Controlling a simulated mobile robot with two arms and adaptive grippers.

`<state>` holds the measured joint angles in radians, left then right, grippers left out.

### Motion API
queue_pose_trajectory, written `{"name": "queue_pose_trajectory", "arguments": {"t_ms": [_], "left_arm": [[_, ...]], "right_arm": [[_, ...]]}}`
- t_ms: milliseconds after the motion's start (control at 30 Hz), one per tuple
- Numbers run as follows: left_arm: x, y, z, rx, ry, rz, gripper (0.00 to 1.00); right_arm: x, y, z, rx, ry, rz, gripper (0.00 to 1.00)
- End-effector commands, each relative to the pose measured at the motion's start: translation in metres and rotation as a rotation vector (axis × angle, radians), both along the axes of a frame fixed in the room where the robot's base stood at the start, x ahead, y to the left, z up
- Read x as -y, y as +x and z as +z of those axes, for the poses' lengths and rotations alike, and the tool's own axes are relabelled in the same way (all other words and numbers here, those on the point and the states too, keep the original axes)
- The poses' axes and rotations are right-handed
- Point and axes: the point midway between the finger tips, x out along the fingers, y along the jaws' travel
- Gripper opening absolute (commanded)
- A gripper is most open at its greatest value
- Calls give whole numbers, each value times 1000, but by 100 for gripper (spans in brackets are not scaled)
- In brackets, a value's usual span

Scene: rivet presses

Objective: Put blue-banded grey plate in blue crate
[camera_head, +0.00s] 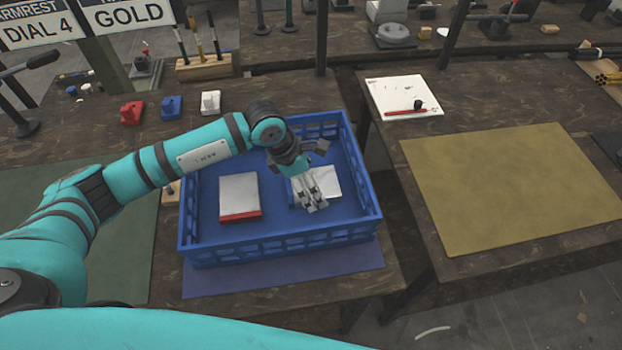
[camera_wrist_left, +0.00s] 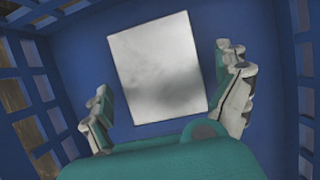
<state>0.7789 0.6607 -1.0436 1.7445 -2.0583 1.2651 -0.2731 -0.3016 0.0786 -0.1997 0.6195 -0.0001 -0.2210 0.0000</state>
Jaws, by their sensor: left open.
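The blue crate (camera_head: 190,222) stands on the near table. In it, at the right, a grey plate (camera_head: 328,180) lies partly hidden under my left gripper (camera_head: 311,203); I cannot clearly make out its band. In the left wrist view this plate (camera_wrist_left: 158,70) lies flat on the crate's blue floor, with no band showing. My left gripper is inside the crate, open, its fingers spread to either side of the plate's near end and apart from it. A second grey plate with a red band (camera_head: 239,196) lies in the crate's left half. My right gripper is not in view.
A purple mat (camera_head: 280,283) lies in front of the crate. Red (camera_head: 132,113), blue (camera_head: 171,107) and white (camera_head: 210,102) blocks stand behind it. The right table holds a white sheet (camera_head: 392,90) and a bare yellow mat (camera_head: 510,185), beyond a gap.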

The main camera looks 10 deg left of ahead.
Motion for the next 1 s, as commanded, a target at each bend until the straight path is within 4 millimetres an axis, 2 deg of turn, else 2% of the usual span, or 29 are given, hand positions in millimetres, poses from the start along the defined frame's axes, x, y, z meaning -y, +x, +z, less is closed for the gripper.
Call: {"name": "queue_pose_trajectory", "arguments": {"t_ms": [167, 400, 600, 767, 1000], "left_arm": [[-8, -2, 20, 6, 0, -1, 100], [-27, -9, 68, 7, 1, 0, 100], [-37, -15, 97, 3, -1, 0, 100], [-42, -17, 108, 2, 0, -1, 100], [-42, -18, 110, 0, 0, -1, 100]], "right_arm": [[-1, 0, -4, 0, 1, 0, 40], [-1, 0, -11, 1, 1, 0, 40], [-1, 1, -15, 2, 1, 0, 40], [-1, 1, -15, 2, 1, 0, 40], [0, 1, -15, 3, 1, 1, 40]]}}
